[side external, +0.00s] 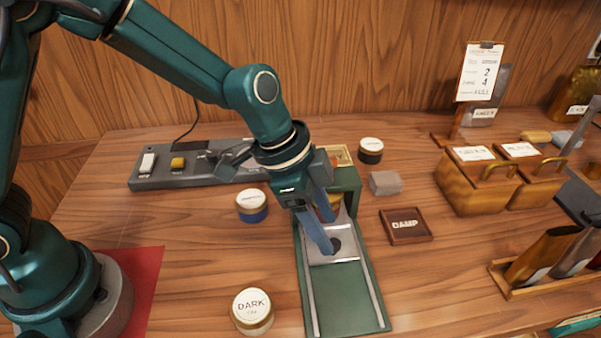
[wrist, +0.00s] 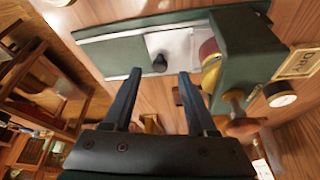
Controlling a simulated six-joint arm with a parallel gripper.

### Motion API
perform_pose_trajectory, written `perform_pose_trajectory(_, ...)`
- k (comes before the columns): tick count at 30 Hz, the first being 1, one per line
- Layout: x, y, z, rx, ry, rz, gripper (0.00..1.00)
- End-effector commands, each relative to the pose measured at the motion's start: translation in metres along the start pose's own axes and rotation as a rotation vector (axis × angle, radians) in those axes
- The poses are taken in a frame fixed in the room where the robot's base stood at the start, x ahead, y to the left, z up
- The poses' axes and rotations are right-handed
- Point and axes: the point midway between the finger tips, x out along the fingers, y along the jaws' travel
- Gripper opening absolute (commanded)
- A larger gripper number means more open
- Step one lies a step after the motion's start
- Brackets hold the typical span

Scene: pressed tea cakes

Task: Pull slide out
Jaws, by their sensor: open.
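The slide (side external: 345,256) is a pale metal plate with a dark round knob, lying on the green railed base of the press. The plate (wrist: 178,42) and knob (wrist: 160,62) also show in the wrist view. It sits partly out of the green press housing (side external: 346,182); its inner end is hidden there. My gripper (side external: 329,236) is open and empty, pointing down over the slide. In the wrist view the knob appears centred just beyond the gap between my fingertips (wrist: 160,73). I cannot tell whether the fingers reach down beside it.
Bare green base with two rails (side external: 343,300) extends toward the front. A DARK tin (side external: 252,311) and a blue-banded tin (side external: 251,205) stand left. A DAMP tray (side external: 405,226) and a grey block (side external: 385,183) lie right. Wooden boxes (side external: 478,180) are farther right.

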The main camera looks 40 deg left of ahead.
Motion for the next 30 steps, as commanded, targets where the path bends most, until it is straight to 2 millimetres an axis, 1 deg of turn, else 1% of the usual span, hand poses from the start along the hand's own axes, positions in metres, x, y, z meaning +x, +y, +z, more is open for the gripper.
perform_pose_trajectory(1, 0.007, 0.001, 0.001, -0.001, -0.003, 0.004, 0.58)
perform_pose_trajectory(3, 0.014, 0.001, 0.000, -0.001, -0.002, 0.004, 0.58)
perform_pose_trajectory(6, 0.021, 0.000, 0.000, -0.002, -0.002, 0.002, 0.58)
perform_pose_trajectory(10, 0.024, 0.000, 0.000, -0.001, -0.001, 0.000, 0.58)
perform_pose_trajectory(16, 0.024, 0.000, 0.000, -0.002, -0.001, -0.001, 0.58)
perform_pose_trajectory(17, 0.024, 0.000, 0.000, -0.002, -0.001, -0.001, 0.46)
perform_pose_trajectory(18, 0.024, 0.000, 0.000, -0.002, -0.001, -0.001, 0.31)
perform_pose_trajectory(20, 0.024, 0.000, 0.000, -0.002, -0.001, 0.000, 0.08)
perform_pose_trajectory(21, 0.024, 0.000, 0.000, -0.002, -0.001, -0.001, 0.00)
perform_pose_trajectory(30, 0.024, 0.000, 0.000, -0.002, -0.001, -0.001, 0.00)
